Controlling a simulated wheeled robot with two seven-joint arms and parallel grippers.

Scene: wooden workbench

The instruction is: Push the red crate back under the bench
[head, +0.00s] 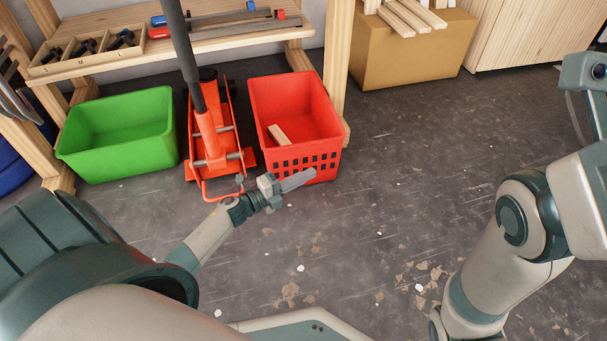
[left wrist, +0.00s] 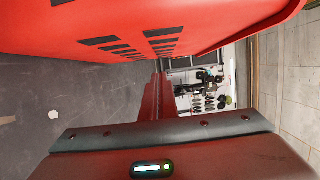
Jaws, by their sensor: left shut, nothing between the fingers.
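The red crate (head: 325,152) stands upright on the floor, with its slotted front wall facing me and sticking out past the bench's front leg. A small wooden block (head: 278,134) lies in it. My left gripper (head: 312,174) is shut and empty, low at the crate's front wall, its fingers pointing right across the lower front. In the left wrist view the crate's red wall (left wrist: 210,25) fills the top, close beside the fingers (left wrist: 160,92). I cannot tell whether they touch it. My right arm is at the right; its gripper is out of view.
A red floor jack (head: 208,140) with an upright dark handle stands just left of the crate. Left of it is a green crate (head: 118,170). The wooden bench's leg (head: 338,60) is at the crate's right. A cardboard box (head: 415,50) stands behind right. Floor at right is open, with scattered chips.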

